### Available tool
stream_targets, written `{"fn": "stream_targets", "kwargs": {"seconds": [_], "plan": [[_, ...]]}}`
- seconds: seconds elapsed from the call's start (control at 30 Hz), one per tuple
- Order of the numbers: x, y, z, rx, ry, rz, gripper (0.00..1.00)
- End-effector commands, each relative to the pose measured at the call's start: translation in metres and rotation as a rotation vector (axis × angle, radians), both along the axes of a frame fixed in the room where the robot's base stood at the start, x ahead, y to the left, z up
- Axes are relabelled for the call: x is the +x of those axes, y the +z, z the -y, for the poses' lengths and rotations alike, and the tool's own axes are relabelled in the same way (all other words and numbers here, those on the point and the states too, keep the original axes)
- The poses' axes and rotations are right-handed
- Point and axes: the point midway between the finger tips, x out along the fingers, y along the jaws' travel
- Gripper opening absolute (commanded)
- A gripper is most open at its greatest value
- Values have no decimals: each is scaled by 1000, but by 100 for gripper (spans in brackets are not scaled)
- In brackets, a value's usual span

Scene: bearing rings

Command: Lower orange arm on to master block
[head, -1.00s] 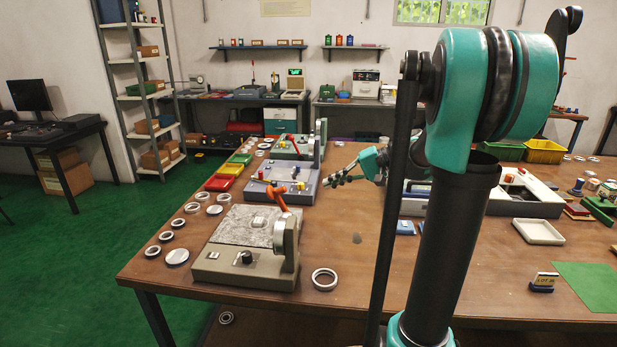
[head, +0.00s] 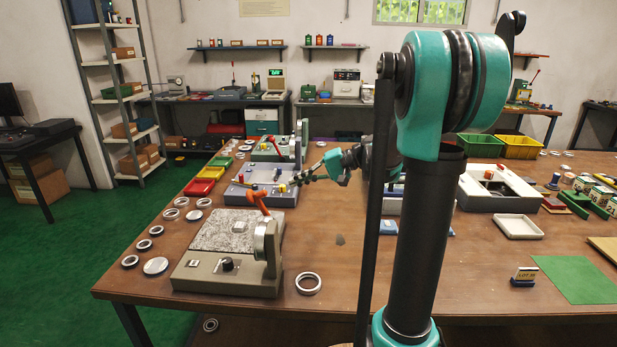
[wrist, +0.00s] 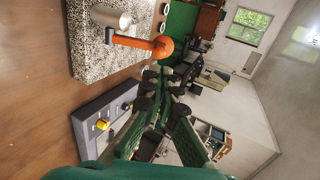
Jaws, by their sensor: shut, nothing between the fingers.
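The orange arm (head: 257,203) is raised and tilted on the grey upright of the near gauge stand (head: 220,275). In the wrist view the orange arm (wrist: 145,43) ends in a round knob beside a grey cylinder. A small pale block (head: 239,227), apparently the master block, lies on the speckled plate below the arm. My gripper (head: 303,177) is shut and empty, behind and right of the orange arm, apart from it. In the wrist view my gripper's dark fingers (wrist: 160,88) are below the knob, with a visible gap.
A purple-grey device (head: 262,193) with small knobs stands behind the near stand, close to my gripper. A green device (head: 275,152) stands farther back. Loose rings and coloured trays (head: 203,186) line the left table edge. Bare tabletop (head: 330,225) lies right of the stand.

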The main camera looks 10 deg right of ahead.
Motion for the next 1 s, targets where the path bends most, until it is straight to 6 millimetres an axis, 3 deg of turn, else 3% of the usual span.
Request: {"fn": "stream_targets", "kwargs": {"seconds": [0.2,0.4,1.0], "plan": [[7,-18,-38,0,4,0,0],[11,-28,-60,0,3,1,0],[13,-32,-68,-5,2,0,0]]}}
